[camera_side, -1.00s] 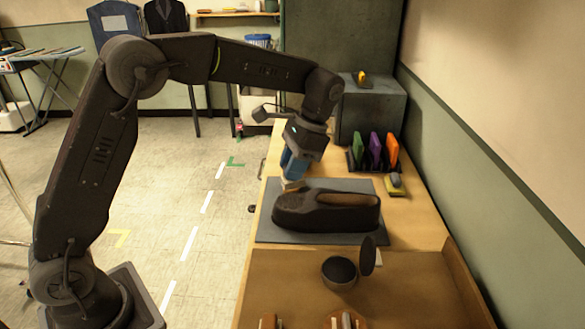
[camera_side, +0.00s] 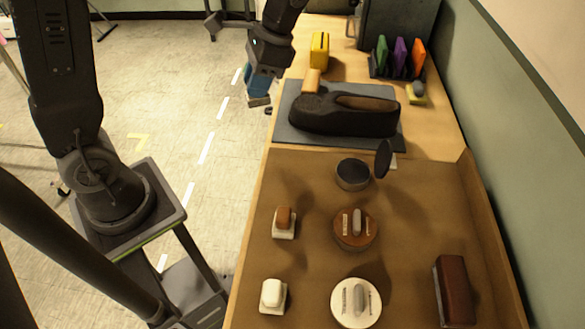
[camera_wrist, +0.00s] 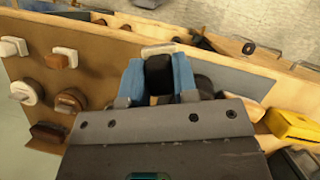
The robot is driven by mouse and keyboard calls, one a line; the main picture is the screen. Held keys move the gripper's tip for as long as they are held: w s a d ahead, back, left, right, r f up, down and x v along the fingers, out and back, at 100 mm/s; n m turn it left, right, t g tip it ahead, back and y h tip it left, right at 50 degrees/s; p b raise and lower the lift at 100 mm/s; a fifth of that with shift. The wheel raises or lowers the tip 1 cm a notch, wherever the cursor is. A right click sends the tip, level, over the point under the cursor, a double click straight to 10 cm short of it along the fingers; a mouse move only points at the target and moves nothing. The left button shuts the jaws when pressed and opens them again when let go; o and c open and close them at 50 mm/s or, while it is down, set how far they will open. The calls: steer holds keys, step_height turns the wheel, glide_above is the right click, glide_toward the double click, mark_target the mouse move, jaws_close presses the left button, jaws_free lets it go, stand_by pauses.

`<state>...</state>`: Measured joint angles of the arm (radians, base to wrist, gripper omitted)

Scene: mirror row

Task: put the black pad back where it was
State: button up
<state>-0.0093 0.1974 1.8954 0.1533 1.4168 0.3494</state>
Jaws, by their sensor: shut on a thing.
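My gripper (camera_side: 260,90) is shut on the black pad, its blue fingers on both sides of it. In the wrist view the black pad (camera_wrist: 159,75) shows as a dark knob with a pale base edge beyond it. In the side view only the pale base of the black pad (camera_side: 259,102) shows clearly, below the fingers. The gripper is in the air left of the grey mat (camera_side: 287,133), near the bench's left edge. The black shoe (camera_side: 345,116) lies on the mat. An open black tin (camera_side: 352,175) stands in the brown tray (camera_side: 412,235), its lid (camera_side: 383,158) upright beside it.
A brown pad (camera_side: 284,219) and white pad (camera_side: 273,293) sit left of a brown-lidded tin (camera_side: 355,230) and white-lidded tin (camera_side: 357,304). Tray left of the black tin is bare. A red-brown brush (camera_side: 454,290), tan block (camera_side: 311,80) and yellow box (camera_side: 320,49) stand around.

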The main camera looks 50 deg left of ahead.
steer(key=shift+s+a+f, duration=0.1)
steer(key=shift+s+f, duration=0.05)
steer(key=shift+s, duration=0.5)
steer(key=shift+s+f, duration=0.15)
steer(key=shift+s, duration=0.1)
steer(key=d+f, duration=0.2)
steer(key=d, duration=0.1)
steer(key=w+d+f, duration=0.1)
steer(key=d+f, duration=0.1)
steer(key=d, duration=0.2)
steer(key=d+f, duration=0.2)
steer(key=d, duration=0.2)
steer(key=shift+w+d+f, duration=0.1)
steer(key=shift+w+f, duration=0.15)
steer(key=shift+f, duration=0.15)
steer(key=shift+d+f, duration=0.1)
steer(key=shift+f, duration=1.95)
steer(key=shift+f, duration=0.1)
steer(key=o, duration=0.9)
